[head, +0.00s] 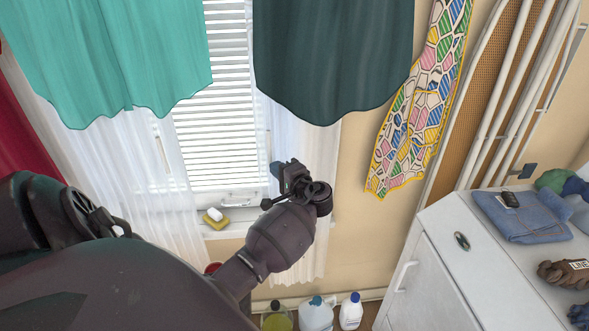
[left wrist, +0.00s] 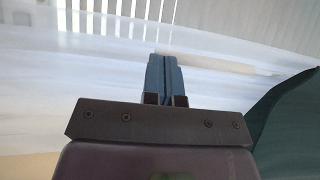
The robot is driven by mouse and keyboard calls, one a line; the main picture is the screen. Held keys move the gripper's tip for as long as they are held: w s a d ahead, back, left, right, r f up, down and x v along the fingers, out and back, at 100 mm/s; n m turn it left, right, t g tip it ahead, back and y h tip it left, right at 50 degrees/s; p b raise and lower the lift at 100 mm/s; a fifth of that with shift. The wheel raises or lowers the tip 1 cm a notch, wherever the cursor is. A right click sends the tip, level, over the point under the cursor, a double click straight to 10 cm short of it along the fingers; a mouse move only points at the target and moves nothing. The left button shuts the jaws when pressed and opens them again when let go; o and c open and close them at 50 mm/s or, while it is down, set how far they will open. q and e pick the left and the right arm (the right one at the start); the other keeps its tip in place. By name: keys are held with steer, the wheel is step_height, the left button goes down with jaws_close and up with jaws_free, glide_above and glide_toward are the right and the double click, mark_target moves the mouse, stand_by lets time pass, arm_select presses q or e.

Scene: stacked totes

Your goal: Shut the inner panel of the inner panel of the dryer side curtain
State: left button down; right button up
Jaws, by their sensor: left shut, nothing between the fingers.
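A white sheer curtain panel (head: 320,160) hangs at the right side of the window, on the side of the white cabinet-like unit. Another white sheer panel (head: 125,165) hangs at the left side, and bare blinds show between them. My left gripper (head: 276,170) is in front of the right sheer's inner edge. Its blue fingertips are shut and empty; they also show in the left wrist view (left wrist: 165,68), with white sheer cloth (left wrist: 90,85) behind them. I cannot tell whether they touch the cloth. My right gripper is not in view.
Teal (head: 110,60) and dark green garments (head: 335,60) hang above. A sponge (head: 214,221) lies on the sill. Bottles (head: 317,314) stand below. The white unit (head: 440,270) on the right carries folded jeans (head: 525,222). A patterned cloth (head: 422,105) hangs beside an ironing board (head: 478,100).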

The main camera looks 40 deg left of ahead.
arm_select(q)
steer(key=s+a+p, duration=0.3)
steer(key=s+a, duration=1)
steer(key=s, duration=0.3)
steer(key=shift+r, duration=0.25)
